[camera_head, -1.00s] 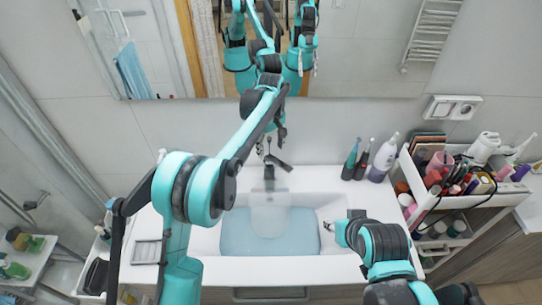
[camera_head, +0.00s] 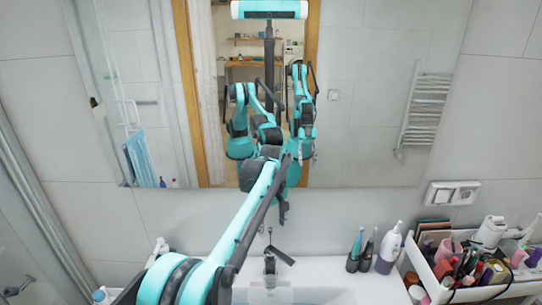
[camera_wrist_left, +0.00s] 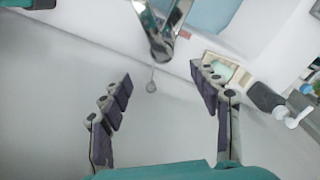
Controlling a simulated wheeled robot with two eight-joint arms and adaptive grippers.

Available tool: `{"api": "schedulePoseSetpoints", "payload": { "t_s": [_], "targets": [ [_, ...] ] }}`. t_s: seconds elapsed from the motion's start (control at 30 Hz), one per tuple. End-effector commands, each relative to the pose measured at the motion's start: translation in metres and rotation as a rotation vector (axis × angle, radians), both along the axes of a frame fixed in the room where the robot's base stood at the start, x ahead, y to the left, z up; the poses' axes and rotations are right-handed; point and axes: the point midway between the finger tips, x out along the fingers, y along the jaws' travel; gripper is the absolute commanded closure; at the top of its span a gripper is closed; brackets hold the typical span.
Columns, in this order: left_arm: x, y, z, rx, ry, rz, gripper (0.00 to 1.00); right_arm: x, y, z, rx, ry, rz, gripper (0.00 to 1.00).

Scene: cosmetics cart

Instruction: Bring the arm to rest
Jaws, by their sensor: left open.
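My left arm (camera_head: 230,235) reaches up from the bottom of the head view toward the mirror. Its gripper (camera_head: 283,212) hangs high in front of the wall, just below the mirror's lower edge and above the faucet. In the left wrist view the two dark-padded fingers (camera_wrist_left: 160,82) stand well apart, with nothing held between them. A shiny chrome faucet (camera_wrist_left: 160,30) shows beyond the fingertips there. My right arm and gripper are not directly in the head view; an arm shows only as a reflection in the mirror.
The faucet (camera_head: 270,265) stands behind the washbasin (camera_head: 320,297), mostly cut off below. Toothbrushes (camera_head: 355,250) and a white-purple bottle (camera_head: 388,250) stand to its right. A cosmetics cart (camera_head: 418,262) full of items is at the far right. The mirror (camera_head: 375,120) fills the wall ahead.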

Motion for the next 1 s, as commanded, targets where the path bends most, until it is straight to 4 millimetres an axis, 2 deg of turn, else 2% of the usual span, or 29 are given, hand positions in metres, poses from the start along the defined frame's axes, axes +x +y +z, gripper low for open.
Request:
{"api": "schedulePoseSetpoints", "payload": {
  "t_s": [0.13,0.27,0.43,0.57,0.77,1.0],
  "targets": [
    [-0.015,0.018,0.008,-0.009,-0.039,-0.038,0.38,0.000,0.000,-0.011,0.000,0.000,0.000,0.60],
    [-0.041,0.045,0.017,-0.018,-0.104,-0.103,0.38,0.000,0.000,-0.024,0.000,0.000,0.000,0.60],
    [-0.085,0.079,0.021,-0.017,-0.198,-0.198,0.38,0.000,0.000,-0.041,0.000,0.000,0.000,0.60],
    [-0.124,0.104,0.015,-0.004,-0.269,-0.270,0.38,0.000,0.000,-0.053,0.000,0.000,0.000,0.60],
    [-0.186,0.137,-0.011,0.034,-0.378,-0.377,0.38,0.000,0.000,-0.072,0.000,0.000,0.000,0.60],
    [-0.260,0.167,-0.067,0.109,-0.499,-0.502,0.38,0.000,0.000,-0.095,0.000,0.000,0.000,0.60]
  ]
}}
